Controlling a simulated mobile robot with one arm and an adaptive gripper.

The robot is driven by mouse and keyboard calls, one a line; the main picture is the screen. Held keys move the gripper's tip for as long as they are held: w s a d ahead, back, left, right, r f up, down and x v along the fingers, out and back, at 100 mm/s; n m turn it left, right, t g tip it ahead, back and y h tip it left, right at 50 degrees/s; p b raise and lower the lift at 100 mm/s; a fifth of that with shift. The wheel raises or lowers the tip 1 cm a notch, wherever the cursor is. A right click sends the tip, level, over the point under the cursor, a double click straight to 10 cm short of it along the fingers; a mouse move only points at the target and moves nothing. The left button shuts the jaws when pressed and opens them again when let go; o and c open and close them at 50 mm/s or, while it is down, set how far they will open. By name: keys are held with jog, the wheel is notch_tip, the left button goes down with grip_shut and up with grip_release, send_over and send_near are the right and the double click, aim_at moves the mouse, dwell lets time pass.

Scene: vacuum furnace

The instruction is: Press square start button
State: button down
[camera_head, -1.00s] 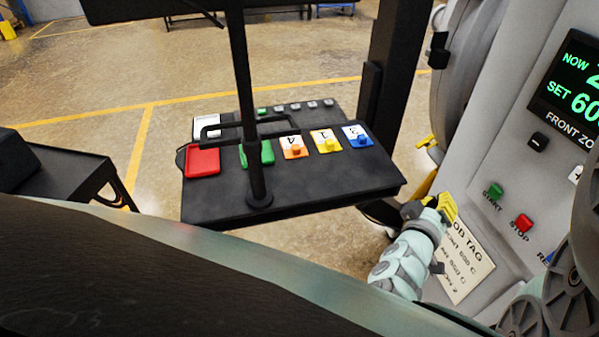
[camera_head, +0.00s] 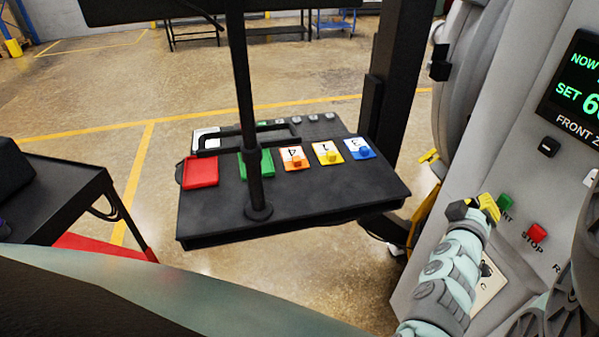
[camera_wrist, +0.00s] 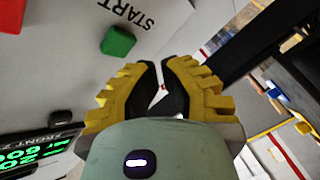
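The green square start button (camera_head: 504,202) sticks out of the grey furnace panel at the right, its START label partly covered by my gripper. In the wrist view the green button (camera_wrist: 118,42) stands clear at the upper left, beside the START lettering (camera_wrist: 133,13). My gripper (camera_head: 488,206) has yellow fingers and is just left of the button in the head view, apart from it in the wrist view. Its fingers (camera_wrist: 160,66) are drawn close together with a narrow gap and hold nothing.
The red stop button (camera_head: 537,233) sits right of the start button.

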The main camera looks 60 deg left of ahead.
jog(key=shift+w+d, duration=0.15)
jog(key=shift+w, duration=0.3)
jog(key=c, duration=1.7)
grip_release()
grip_shut()
jog(key=shift+w, duration=0.1)
jog(key=shift+w+d, duration=0.2)
jog(key=shift+w, duration=0.1)
jog(key=shift+w+d+b, duration=0.1)
jog(key=shift+w+b, duration=0.3)
jog(key=shift+s+a+p, duration=0.35)
jog(key=shift+s+p, duration=0.15)
jog(key=shift+s, duration=0.35)
